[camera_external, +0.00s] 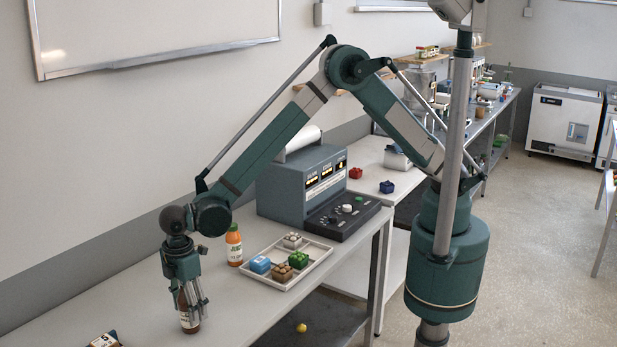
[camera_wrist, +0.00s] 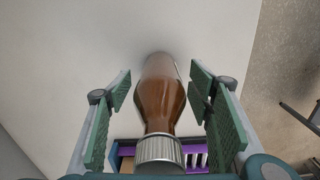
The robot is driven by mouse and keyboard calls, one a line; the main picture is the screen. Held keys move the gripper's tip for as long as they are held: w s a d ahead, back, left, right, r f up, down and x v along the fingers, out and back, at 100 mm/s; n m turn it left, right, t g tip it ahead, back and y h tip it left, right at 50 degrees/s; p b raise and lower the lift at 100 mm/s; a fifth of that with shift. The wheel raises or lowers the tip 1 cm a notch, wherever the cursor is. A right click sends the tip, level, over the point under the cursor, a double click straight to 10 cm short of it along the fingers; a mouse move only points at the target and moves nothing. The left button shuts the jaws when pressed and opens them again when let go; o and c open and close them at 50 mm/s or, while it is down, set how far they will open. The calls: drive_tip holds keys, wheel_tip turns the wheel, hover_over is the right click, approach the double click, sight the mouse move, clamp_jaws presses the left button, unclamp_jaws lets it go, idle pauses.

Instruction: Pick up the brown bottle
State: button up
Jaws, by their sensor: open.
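The brown bottle (camera_external: 189,325) stands upright on the bench at the lower left, with a pale label on its lower part. In the wrist view the brown bottle (camera_wrist: 160,98) has a ribbed silver cap (camera_wrist: 160,150) near the camera. My gripper (camera_external: 189,299) is lowered over it from above. In the wrist view my gripper (camera_wrist: 161,88) is open, with one green-padded finger on each side of the bottle and a gap on both sides. My fingers partly hide the bottle's upper part in the external view.
An orange bottle (camera_external: 234,246) with a green cap stands behind to the right, by a white tray (camera_external: 316,268) of coloured blocks. A grey-green machine (camera_external: 288,193) stands behind them. A small box (camera_external: 104,341) lies near the lower left edge. A yellow ball (camera_external: 301,328) sits below the bench top.

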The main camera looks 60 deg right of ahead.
idle(0.6)
drive_tip(key=c, duration=1.4)
drive_tip(key=shift+c, duration=0.2)
drive_tip(key=shift+r, duration=0.1)
drive_tip(key=shift+r+b, duration=0.4)
drive_tip(key=shift+r, duration=4.45)
